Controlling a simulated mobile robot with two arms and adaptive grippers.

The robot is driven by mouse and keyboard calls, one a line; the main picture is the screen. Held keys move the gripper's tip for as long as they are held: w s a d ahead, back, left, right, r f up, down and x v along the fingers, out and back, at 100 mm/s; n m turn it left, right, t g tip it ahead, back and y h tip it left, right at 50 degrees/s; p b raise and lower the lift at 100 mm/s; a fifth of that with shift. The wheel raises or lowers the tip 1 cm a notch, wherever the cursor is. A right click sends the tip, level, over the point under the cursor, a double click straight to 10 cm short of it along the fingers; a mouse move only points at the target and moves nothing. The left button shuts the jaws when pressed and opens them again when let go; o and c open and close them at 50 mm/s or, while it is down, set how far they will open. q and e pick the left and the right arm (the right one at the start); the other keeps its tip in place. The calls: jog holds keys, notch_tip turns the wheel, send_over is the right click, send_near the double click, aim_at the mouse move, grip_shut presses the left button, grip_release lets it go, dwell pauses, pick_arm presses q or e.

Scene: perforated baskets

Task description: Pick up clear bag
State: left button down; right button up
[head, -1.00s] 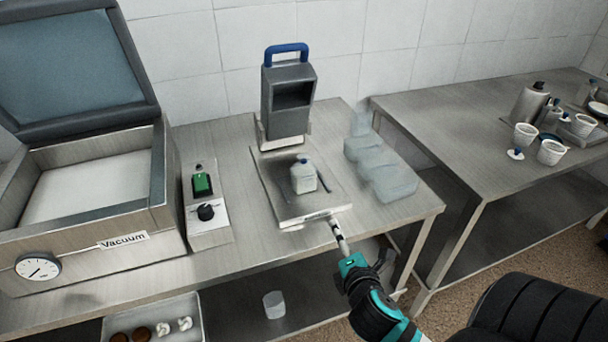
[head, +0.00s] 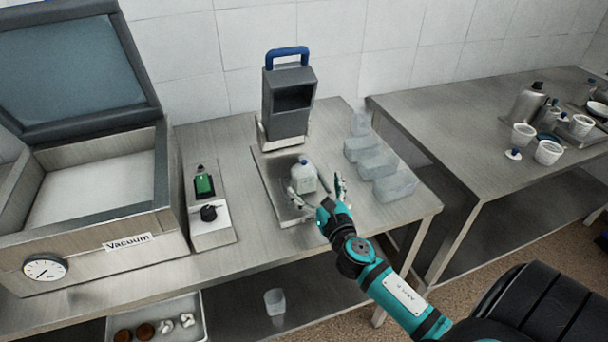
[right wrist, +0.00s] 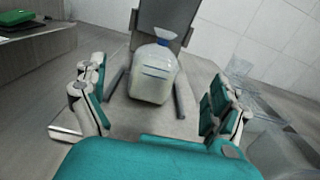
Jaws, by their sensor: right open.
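The clear bag (head: 305,177) is a small bag with pale contents and a blue top. It stands upright on the metal plate (head: 268,176) of the grey device. In the right wrist view, the bag (right wrist: 153,76) is straight ahead between the spread fingers, with gaps on both sides. My right gripper (head: 319,192) is open and empty at the bag's near side. Two thin dark bars lie on the plate beside the bag in the right wrist view. My left gripper is not in view.
A grey device (head: 288,100) with a blue handle stands behind the bag. Clear tubs (head: 378,165) sit to the right. A control box (head: 208,210) and the open vacuum machine (head: 90,190) are to the left. A second table (head: 470,135) holds cups and bottles.

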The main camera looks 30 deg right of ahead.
aim_at(308, 177)
jog(key=x, duration=0.7)
jog(key=shift+w+a+f+p, duration=0.2)
jog(key=shift+w+p, duration=0.1)
jog(key=shift+p, duration=0.1)
jog(key=shift+s, duration=0.1)
jog(key=shift+c, duration=1.3)
jog(key=c, duration=1.2)
jog(key=shift+r, duration=0.15)
